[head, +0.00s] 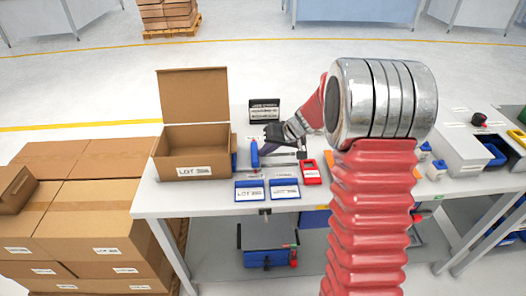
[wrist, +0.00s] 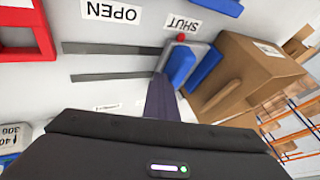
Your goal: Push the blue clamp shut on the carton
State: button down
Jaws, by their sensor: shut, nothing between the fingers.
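The blue clamp (head: 254,155) stands at the left end of two dark rails on the white bench. In the wrist view the clamp (wrist: 180,66) is at the rail end beside the "SHUT" label, with the "OPEN" label at the other end. The open brown carton (head: 187,168) stands to its left; it also shows in the wrist view (wrist: 245,75). A second blue piece lies between clamp and carton; I cannot tell whether they touch. My gripper (head: 268,142) is shut and empty beside the clamp. Its tips (wrist: 161,90) appear very near the clamp; contact is unclear.
A black sign (head: 264,111) stands behind. Stacked cartons (head: 85,215) fill the floor at left. Grey bins (head: 460,150) stand at the right.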

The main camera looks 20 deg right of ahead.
jog(key=d, duration=0.2)
jog(key=s+d, duration=0.1)
jog(key=d, duration=0.1)
jog(key=shift+r, duration=0.3)
jog(key=v, duration=0.9)
jog(key=shift+s, duration=0.25)
jog(key=shift+m, duration=0.3)
jog(key=s+a+f+m+g+h, duration=0.1)
jog(key=s+a+f+m+g, duration=0.15)
jog(key=s, duration=0.85)
jog(key=s+a+r+n+h, duration=0.1)
jog(key=s+a+r, duration=0.2)
jog(key=s, duration=0.3)
jog(key=s+a+r+n+t+h, duration=0.1)
jog(key=s+a+r+n, duration=0.1)
jog(key=s+a+r, duration=0.2)
jog(key=s+a+r+n+t+h, duration=0.1)
jog(key=s+a+r, duration=0.3)
jog(key=s, duration=0.5)
jog(key=shift+s+a+r+h, duration=0.2)
jog(key=shift+a+h, duration=0.1)
jog(key=shift+a, duration=0.3)
